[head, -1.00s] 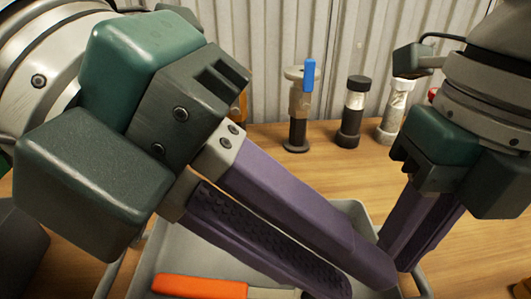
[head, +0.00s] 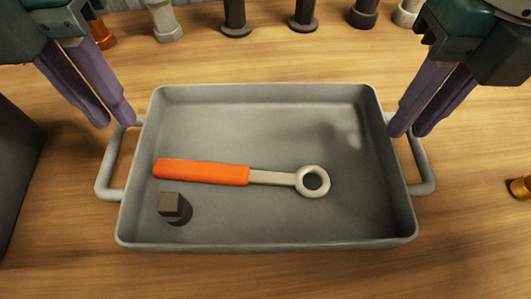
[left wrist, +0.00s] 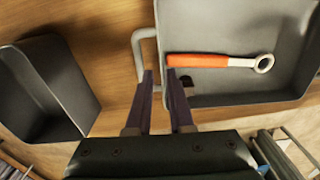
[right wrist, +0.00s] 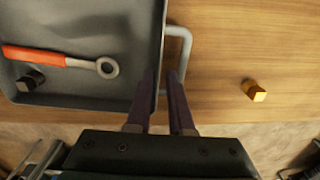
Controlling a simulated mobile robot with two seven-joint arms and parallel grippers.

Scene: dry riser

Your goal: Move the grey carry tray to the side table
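The grey carry tray (head: 270,240) sits on a wooden surface, with a loop handle at each short side. An orange-handled ring wrench (head: 205,172) and a small dark square-headed piece (head: 172,207) lie in it. My left gripper (head: 115,122) is at the left handle (head: 103,178). In the left wrist view its fingers (left wrist: 160,74) are apart, beside the tray's wall. My right gripper (head: 407,132) is at the right handle (head: 428,180). In the right wrist view its fingers (right wrist: 162,76) are apart near the handle (right wrist: 187,50). I cannot tell whether either handle lies between the fingers.
A dark open bin (head: 15,165) stands left of the tray; it also shows in the left wrist view (left wrist: 50,85). A brass fitting (head: 521,187) lies at the right. Several upright fittings (head: 303,15) stand behind the tray. The wood in front is clear.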

